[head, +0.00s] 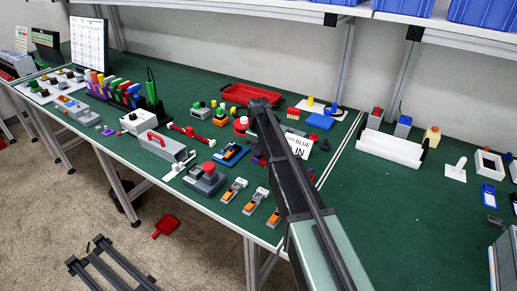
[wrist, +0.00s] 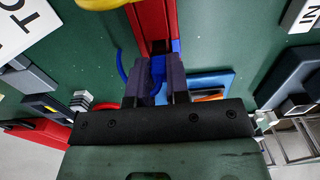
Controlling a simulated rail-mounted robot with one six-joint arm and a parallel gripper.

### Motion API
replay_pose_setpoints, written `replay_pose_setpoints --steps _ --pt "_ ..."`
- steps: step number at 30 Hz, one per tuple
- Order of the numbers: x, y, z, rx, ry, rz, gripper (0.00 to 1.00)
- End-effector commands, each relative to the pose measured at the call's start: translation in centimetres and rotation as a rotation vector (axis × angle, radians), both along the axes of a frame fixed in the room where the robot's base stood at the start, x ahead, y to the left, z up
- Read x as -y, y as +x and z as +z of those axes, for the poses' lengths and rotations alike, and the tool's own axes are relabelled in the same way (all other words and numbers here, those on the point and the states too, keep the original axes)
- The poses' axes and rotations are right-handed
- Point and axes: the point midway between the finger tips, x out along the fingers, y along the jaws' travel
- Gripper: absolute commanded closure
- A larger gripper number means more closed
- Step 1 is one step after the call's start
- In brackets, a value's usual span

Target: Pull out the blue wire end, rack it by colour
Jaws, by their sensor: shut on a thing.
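In the wrist view my gripper (wrist: 157,94) is shut on the blue wire end (wrist: 158,68), which shows between the two dark fingers. A thin blue wire (wrist: 121,64) loops out to the left of the fingers. A red block (wrist: 152,22) with a channel stands directly beyond the fingertips; I cannot tell whether the wire end still sits in it. In the head view my arm hides the wire end and most of the gripper. A rack with coloured pieces (head: 115,91) stands at the left back of the green table.
A grey box with a red handle (head: 164,146) and a red-button box (head: 205,180) stand left. Bare table lies to the right (head: 400,215).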

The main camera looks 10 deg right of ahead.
Motion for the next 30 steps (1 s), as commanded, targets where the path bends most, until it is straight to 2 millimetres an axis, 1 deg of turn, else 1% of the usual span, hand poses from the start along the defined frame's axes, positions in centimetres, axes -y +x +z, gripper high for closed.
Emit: replay_pose_setpoints --steps 1,2,7,15,17,19,23,27,30 --pt "0.0 0.0 0.0 0.000 0.000 0.000 1.00" --pt "0.0 0.0 0.0 0.000 0.000 0.000 0.81" --pt "0.0 0.0 0.0 0.000 0.000 0.000 0.55" --pt "0.0 0.0 0.1 0.000 0.000 0.000 0.54" --pt "0.0 0.0 0.5 0.000 0.000 0.000 0.54" --pt "0.0 0.0 1.3 0.000 0.000 0.000 0.54" --pt "0.0 0.0 3.9 0.000 0.000 0.000 0.54" --pt "0.0 0.0 7.5 0.000 0.000 0.000 0.54" --pt "0.0 0.0 9.8 0.000 0.000 0.000 0.54"
